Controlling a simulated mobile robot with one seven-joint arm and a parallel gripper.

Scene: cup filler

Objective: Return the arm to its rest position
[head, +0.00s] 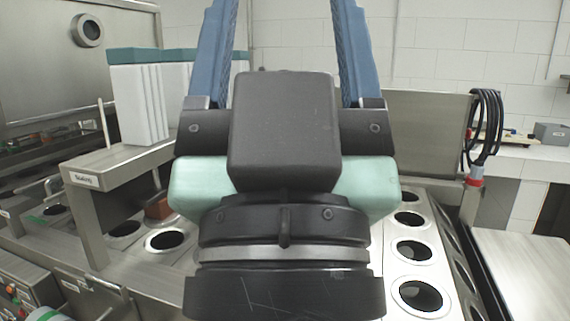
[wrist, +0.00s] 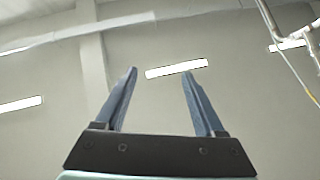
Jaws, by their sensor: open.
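My gripper (wrist: 160,90) is open and empty in the wrist view. Its two blue fingers stand apart with only the wall and ceiling lights behind them. In the head view my gripper and wrist fill the middle of the picture, close to the camera. The fingers point upward there and their tips run out of the top edge. The gripper touches nothing that I can see. It hides the middle part of the machine behind it.
A steel cup filler with round holes (head: 411,250) stands behind my arm. White blocks with green tops (head: 137,100) stand on a steel shelf (head: 110,168) at left. Black cables (head: 487,125) hang at right by a counter (head: 530,165). Pipes (wrist: 285,45) run overhead.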

